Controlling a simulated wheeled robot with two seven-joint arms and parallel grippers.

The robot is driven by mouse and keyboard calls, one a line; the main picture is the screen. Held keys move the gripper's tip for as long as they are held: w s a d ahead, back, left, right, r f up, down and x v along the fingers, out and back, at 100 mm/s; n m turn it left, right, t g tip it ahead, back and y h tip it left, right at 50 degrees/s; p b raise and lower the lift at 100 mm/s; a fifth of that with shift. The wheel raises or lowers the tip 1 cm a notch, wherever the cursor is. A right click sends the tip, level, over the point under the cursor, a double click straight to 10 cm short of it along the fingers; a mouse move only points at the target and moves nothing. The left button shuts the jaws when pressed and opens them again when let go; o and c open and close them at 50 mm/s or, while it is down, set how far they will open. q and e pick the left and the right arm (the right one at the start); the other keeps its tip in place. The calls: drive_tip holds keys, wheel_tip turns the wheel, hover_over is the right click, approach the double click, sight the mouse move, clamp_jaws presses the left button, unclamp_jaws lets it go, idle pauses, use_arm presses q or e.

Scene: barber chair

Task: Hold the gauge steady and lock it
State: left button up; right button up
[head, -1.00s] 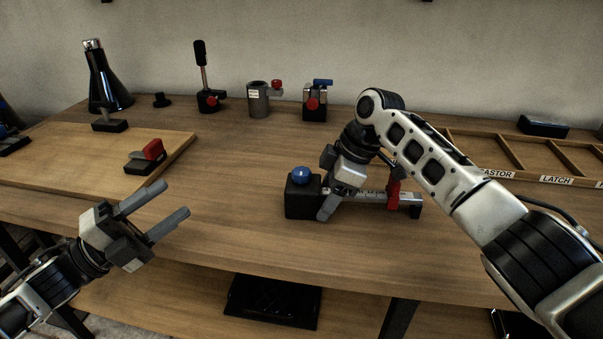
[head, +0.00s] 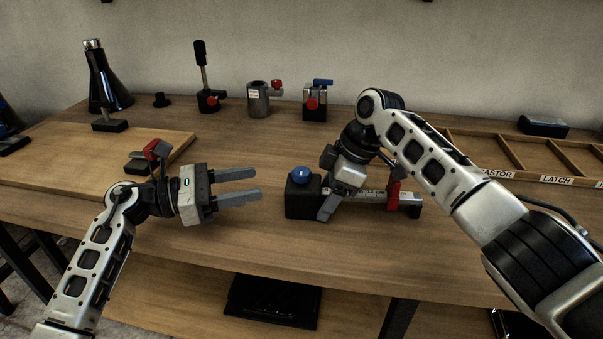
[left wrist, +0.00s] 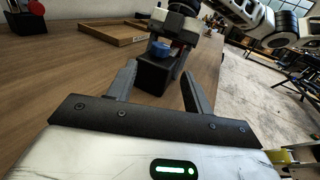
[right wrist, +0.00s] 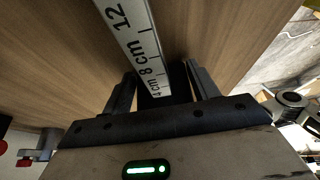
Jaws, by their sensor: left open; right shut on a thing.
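The gauge lies on the wooden bench in the head view, with a black block (head: 302,199) at its left end, a blue knob (head: 300,175) on top, a silver scale bar (head: 371,196) and a red slider (head: 393,194) near its right end. My right gripper (head: 326,211) is shut on the gauge beside the black block. The right wrist view shows the scale (right wrist: 138,40) with centimetre marks running between the fingers. My left gripper (head: 258,184) is open and empty, left of the block, its fingers pointing at it. The left wrist view shows the blue knob (left wrist: 161,50) beyond the open fingers.
A board (head: 60,160) with a red-handled clamp (head: 154,151) lies at the left. A lever, a cylinder (head: 258,101) and a clamp block (head: 315,103) stand at the back. A labelled divided tray (head: 500,165) is at the right. Bench front is mostly clear.

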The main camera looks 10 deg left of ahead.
sight(302, 170)
use_arm(q)
drive_tip(key=x, duration=1.1)
drive_tip(key=c, duration=1)
